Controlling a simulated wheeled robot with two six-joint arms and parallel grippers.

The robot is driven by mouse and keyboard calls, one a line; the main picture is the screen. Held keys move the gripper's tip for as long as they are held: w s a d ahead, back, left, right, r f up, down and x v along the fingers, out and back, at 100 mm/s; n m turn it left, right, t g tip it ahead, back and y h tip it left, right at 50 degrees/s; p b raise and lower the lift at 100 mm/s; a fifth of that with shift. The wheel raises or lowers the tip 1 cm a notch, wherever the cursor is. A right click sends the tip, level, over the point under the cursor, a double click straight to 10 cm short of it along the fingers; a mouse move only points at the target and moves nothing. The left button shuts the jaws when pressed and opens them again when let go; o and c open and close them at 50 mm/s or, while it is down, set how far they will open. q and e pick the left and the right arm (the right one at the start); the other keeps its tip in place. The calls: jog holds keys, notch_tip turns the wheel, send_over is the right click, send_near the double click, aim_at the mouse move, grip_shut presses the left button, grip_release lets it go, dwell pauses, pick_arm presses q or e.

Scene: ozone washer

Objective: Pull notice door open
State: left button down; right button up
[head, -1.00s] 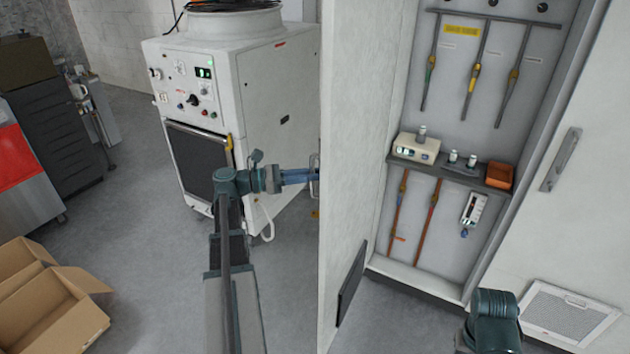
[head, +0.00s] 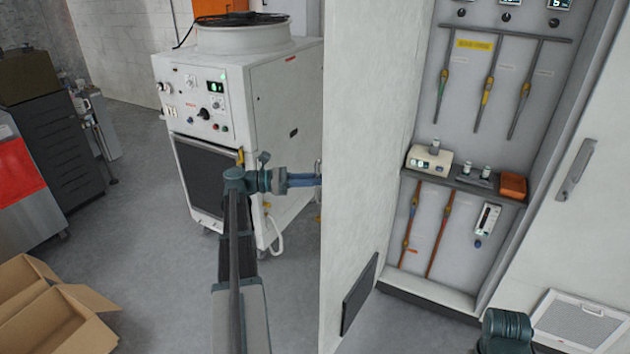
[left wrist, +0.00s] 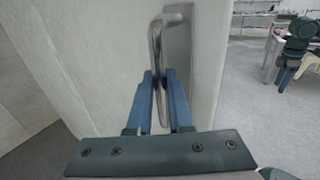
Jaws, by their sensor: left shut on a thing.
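The notice door (head: 365,130) is a tall pale panel standing swung open in the middle of the head view, with the cabinet interior (head: 487,140) showing to its right. Its metal bar handle (left wrist: 155,55) shows in the left wrist view, running between my gripper's blue fingers. My left gripper (head: 318,180) reaches the door's outer side in the head view, its tips at the handle; in the left wrist view my left gripper (left wrist: 160,90) is shut on that handle.
A white machine (head: 235,115) with a control panel and round top stands left of the door. Open cardboard boxes (head: 45,310) lie at the lower left. A dark drawer cabinet (head: 60,140) stands at the far left. Grey floor (head: 140,230) is clear between them.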

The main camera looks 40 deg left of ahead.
pick_arm(q)
jog(key=shift+w+r, duration=0.1)
jog(key=shift+w, duration=0.1)
jog(key=c, duration=0.8)
grip_release()
jog(key=shift+w, duration=0.1)
jog(key=shift+c, duration=0.2)
jog(key=v, duration=1.4)
jog(key=shift+d, duration=0.1)
